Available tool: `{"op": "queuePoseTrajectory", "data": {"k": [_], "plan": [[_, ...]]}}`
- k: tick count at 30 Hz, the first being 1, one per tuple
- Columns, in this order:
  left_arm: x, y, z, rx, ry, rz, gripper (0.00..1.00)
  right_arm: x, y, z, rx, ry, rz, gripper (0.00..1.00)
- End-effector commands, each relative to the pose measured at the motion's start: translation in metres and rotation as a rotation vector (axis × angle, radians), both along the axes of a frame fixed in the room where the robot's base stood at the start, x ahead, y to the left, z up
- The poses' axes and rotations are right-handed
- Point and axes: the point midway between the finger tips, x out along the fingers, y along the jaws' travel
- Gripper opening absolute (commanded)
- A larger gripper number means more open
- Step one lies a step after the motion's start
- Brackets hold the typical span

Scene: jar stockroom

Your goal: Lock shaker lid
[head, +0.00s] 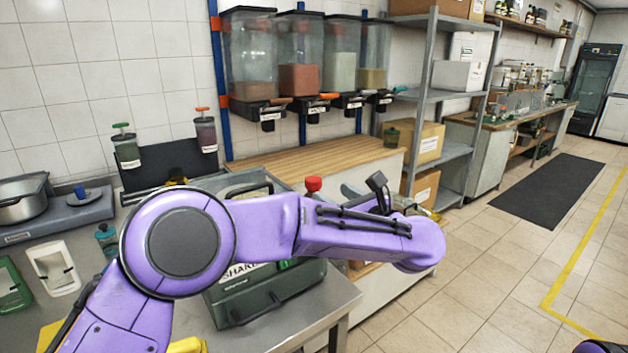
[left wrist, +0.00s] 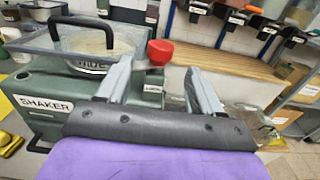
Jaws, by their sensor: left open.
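The shaker is a dark green box with a SHAKER label (head: 265,300), mostly behind my left arm; it fills the left of the left wrist view (left wrist: 30,85). Its clear lid (left wrist: 45,42) has a black handle and looks lowered over a round sieve labelled WIDE. A red knob (left wrist: 160,52) stands at the lid's right side, also seen in the head view (head: 313,184). My left gripper (left wrist: 157,72) is open and empty, its grey fingers apart. The knob appears just beyond the left finger; contact cannot be told. My right gripper is not seen.
A wooden counter (head: 300,152) lies behind the shaker, under a row of clear dispensers (head: 300,75). A grey shelf with boxes (head: 455,120) stands to the right. A scale with a pot (head: 40,215) is at left. The floor at right is open.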

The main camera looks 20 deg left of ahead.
Motion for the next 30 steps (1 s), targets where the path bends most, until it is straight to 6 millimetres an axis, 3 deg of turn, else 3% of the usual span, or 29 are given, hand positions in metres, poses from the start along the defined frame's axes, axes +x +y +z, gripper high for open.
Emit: {"op": "queuePoseTrajectory", "data": {"k": [6, 10, 22, 27, 30], "plan": [[0.031, 0.041, 0.004, -0.001, 0.003, 0.003, 0.66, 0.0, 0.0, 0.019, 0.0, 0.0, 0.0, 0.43], [0.046, 0.058, 0.003, 0.0, 0.002, 0.0, 0.66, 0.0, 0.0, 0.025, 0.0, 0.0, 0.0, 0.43], [0.054, 0.068, 0.0, 0.002, 0.001, -0.003, 0.66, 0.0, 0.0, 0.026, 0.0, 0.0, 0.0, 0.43], [0.054, 0.068, 0.0, 0.002, 0.001, -0.003, 0.16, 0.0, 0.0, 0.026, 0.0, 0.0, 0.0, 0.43], [0.054, 0.068, 0.0, 0.001, 0.002, -0.004, 0.16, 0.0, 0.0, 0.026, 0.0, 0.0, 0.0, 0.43]]}}
